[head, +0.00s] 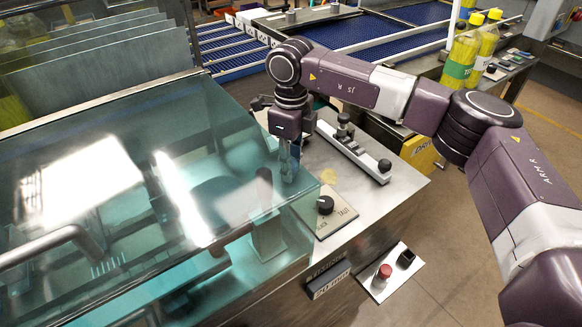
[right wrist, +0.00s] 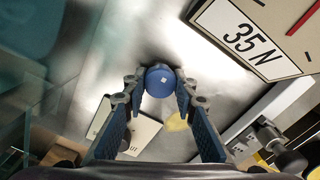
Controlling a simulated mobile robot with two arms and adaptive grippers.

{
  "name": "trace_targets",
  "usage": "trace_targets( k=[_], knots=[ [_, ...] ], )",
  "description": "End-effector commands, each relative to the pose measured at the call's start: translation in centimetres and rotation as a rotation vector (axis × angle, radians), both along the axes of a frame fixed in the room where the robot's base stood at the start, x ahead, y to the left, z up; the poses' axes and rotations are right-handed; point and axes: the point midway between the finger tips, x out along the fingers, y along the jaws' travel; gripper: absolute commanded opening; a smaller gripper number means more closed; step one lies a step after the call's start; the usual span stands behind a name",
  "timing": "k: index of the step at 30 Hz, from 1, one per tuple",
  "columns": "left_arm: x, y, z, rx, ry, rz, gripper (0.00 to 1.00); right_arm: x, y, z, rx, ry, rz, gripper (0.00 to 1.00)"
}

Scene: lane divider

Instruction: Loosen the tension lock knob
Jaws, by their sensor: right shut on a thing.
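A round blue knob (right wrist: 160,80) with a small pale square mark shows in the right wrist view; it appears to be the tension lock knob. My right gripper (right wrist: 157,83) has its two fingertips closed on either side of it. In the head view my right gripper (head: 289,172) points down at the steel top beside the glass cover, and it hides the knob there. A 35 N plate (right wrist: 248,38) lies near the knob in the wrist view. My left gripper is not in view.
A glass cover (head: 110,180) stands close left of my right gripper. A black knob (head: 325,204) on a TAUT-marked plate and a rail with black knobs (head: 355,148) are close by. A red button (head: 383,271) sits lower on the front.

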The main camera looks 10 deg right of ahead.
Motion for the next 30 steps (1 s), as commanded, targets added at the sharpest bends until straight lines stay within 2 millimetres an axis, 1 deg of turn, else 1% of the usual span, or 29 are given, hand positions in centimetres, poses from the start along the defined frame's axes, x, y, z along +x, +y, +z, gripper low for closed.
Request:
trace_targets(
  k=[1,14,15,20,27,30],
  knots=[
    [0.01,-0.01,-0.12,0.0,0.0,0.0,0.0,-0.11,-0.03,-0.22,-0.002,0.004,0.008,0.02],
    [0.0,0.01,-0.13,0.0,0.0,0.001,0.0,-0.15,-0.04,-0.23,-0.003,0.006,0.016,0.02],
    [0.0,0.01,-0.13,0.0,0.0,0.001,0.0,-0.15,-0.04,-0.24,-0.003,0.006,0.016,0.27],
    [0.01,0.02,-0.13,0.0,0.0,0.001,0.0,-0.1,-0.02,-0.17,-0.002,0.004,0.016,0.44],
    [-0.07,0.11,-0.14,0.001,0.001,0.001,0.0,-0.06,-0.01,-0.08,-0.001,0.002,0.016,0.44],
    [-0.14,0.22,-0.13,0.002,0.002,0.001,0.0,-0.01,0.01,0.31,-0.001,0.001,0.015,0.44]
  ],
)
